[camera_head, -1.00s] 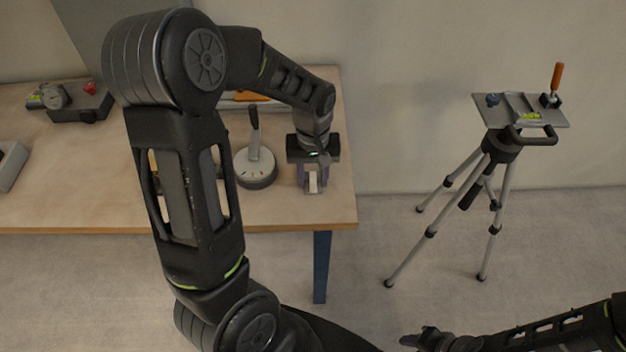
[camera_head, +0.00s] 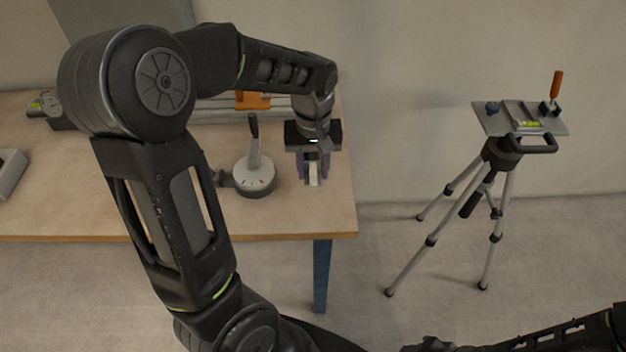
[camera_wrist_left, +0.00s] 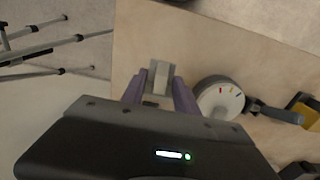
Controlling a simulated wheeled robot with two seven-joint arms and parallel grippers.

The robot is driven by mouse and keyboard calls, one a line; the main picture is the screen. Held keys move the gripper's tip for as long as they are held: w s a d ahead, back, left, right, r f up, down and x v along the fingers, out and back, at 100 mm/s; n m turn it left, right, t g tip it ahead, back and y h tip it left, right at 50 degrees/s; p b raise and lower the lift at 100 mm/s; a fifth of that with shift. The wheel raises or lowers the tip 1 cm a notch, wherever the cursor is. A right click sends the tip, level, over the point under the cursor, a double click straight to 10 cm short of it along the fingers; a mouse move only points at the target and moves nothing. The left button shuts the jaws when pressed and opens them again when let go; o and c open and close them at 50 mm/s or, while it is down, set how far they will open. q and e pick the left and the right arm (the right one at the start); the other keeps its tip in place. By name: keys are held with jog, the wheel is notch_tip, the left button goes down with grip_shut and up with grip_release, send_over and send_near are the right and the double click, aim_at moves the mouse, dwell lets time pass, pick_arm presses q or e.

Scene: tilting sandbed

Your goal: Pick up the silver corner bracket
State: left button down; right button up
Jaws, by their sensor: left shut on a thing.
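The silver corner bracket (camera_wrist_left: 158,75) is a small light-grey angled piece between the fingertips of my left gripper (camera_wrist_left: 157,84) in the left wrist view. In the head view the bracket (camera_head: 313,174) shows pale between the purple fingers of the left gripper (camera_head: 313,178), near the table's right end. The left gripper is shut on it. I cannot tell whether the bracket is clear of the table top. My right arm shows at the bottom right of the head view, with its gripper (camera_head: 430,344) cut by the lower edge; its jaws cannot be made out.
A round white dial device with a black handle (camera_head: 256,178) stands close left of the left gripper. The wooden table (camera_head: 75,205) has free room at its front left. An orange item (camera_head: 252,100) lies behind. A tripod with a plate (camera_head: 503,150) stands right of the table.

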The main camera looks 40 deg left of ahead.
aim_at(313, 168)
pick_arm(q)
jog(key=shift+r, duration=1.85)
